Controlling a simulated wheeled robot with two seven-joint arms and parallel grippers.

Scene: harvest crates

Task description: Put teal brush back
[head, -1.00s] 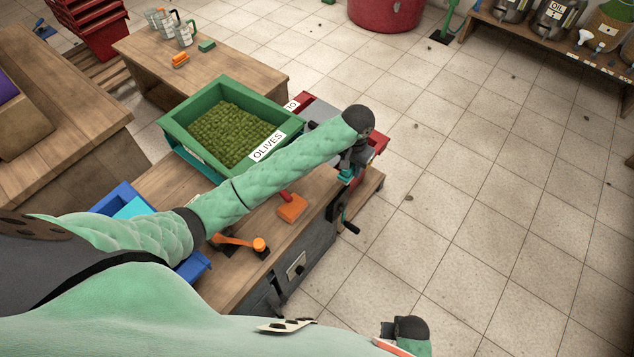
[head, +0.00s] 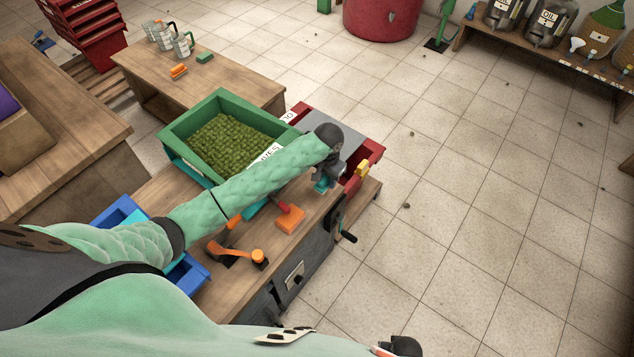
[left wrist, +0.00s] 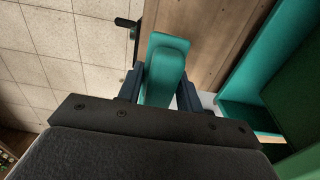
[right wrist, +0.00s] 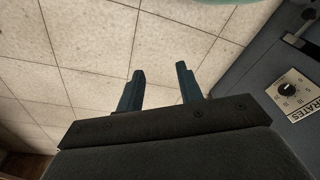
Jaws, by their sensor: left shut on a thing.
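The teal brush (head: 321,187) is in my left gripper (head: 325,178), at the right end of the wooden bench (head: 312,210). In the left wrist view the brush (left wrist: 165,70) stands between the two dark fingers, over bare wood near the bench edge. I cannot tell whether it touches the wood. A second teal piece (head: 256,210) lies on the bench, partly hidden by my left arm. My right gripper (right wrist: 158,85) is open and empty above the tiled floor, beside the grey bench front.
A green crate of olives (head: 178,128) stands behind my left arm. An orange block with a red handle (head: 290,219) and an orange-handled tool (head: 236,252) lie on the bench. A blue tray (head: 190,278) is at its left. A red crate (head: 364,178) and a crank (head: 347,236) flank the right end.

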